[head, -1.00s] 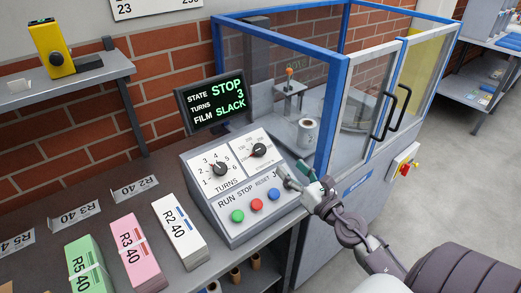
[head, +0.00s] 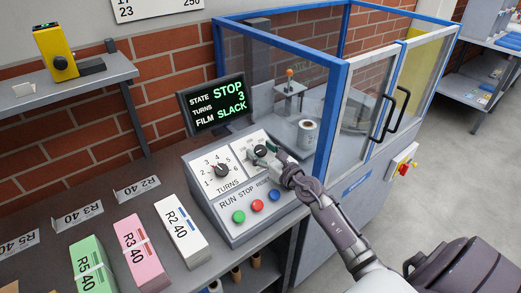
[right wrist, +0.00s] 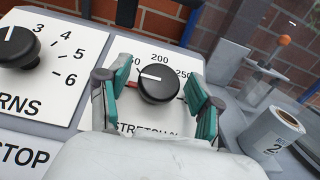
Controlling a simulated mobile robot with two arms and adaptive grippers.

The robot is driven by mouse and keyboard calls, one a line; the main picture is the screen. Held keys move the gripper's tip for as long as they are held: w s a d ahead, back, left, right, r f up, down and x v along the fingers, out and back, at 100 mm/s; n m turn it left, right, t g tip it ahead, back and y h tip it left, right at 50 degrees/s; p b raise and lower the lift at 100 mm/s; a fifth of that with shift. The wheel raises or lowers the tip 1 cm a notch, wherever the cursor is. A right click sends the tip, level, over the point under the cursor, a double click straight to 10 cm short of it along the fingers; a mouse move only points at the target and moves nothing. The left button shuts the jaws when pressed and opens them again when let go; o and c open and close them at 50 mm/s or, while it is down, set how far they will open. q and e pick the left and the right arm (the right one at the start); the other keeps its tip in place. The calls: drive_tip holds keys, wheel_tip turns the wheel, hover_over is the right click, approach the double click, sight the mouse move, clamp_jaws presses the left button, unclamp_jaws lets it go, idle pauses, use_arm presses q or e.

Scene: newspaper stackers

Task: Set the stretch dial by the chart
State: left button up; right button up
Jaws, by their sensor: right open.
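The stretch dial (right wrist: 158,84) is a black round knob on a white plate labelled STRETCH %. In the right wrist view its white line and a red mark point left, below the partly hidden mark ending in 50; 200 and 250 also show. My right gripper (right wrist: 153,92) is open, with one teal-padded finger on each side of the dial; contact is unclear. In the head view the gripper (head: 264,154) covers much of the dial. The chart (head: 160,8) is on the wall at the top, cut off, with 17, 23 and 250 visible. My left gripper is out of view.
The TURNS dial (head: 222,170) sits left of the stretch dial. Green, red and blue buttons (head: 257,206) lie below. The screen (head: 214,104) reads STOP, 3, SLACK. A blue-framed clear enclosure (head: 330,100) stands close on the right. Newspaper bundles (head: 181,229) lie at left.

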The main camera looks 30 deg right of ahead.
drive_tip(key=shift+w, duration=0.3)
